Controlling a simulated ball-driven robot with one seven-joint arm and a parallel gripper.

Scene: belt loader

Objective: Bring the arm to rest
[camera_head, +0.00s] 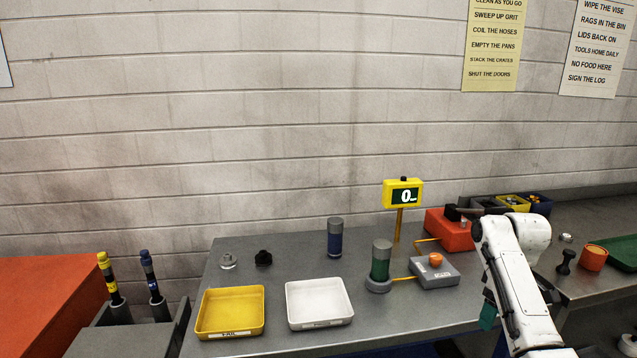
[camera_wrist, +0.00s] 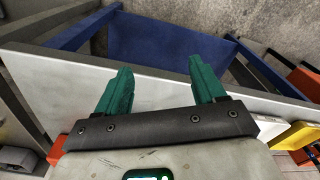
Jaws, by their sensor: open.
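My white arm stands at the right of the head view, in front of the grey bench (camera_head: 400,317). One green finger of my gripper (camera_head: 488,316) shows low beside the arm, at the bench's front edge. In the wrist view my gripper (camera_wrist: 161,90) has its two green fingers well apart, with nothing between them. Beyond the fingers are a pale panel edge (camera_wrist: 80,72) and a blue panel (camera_wrist: 170,45) of a frame. I cannot tell whether the fingers touch anything.
On the bench are a yellow tray (camera_head: 230,331), a white tray (camera_head: 320,321), a green cylinder on a stand (camera_head: 380,264), a dark blue cylinder (camera_head: 335,238), a yellow display reading 0 (camera_head: 403,194) and a red box (camera_head: 447,232). The bench's middle front is bare.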

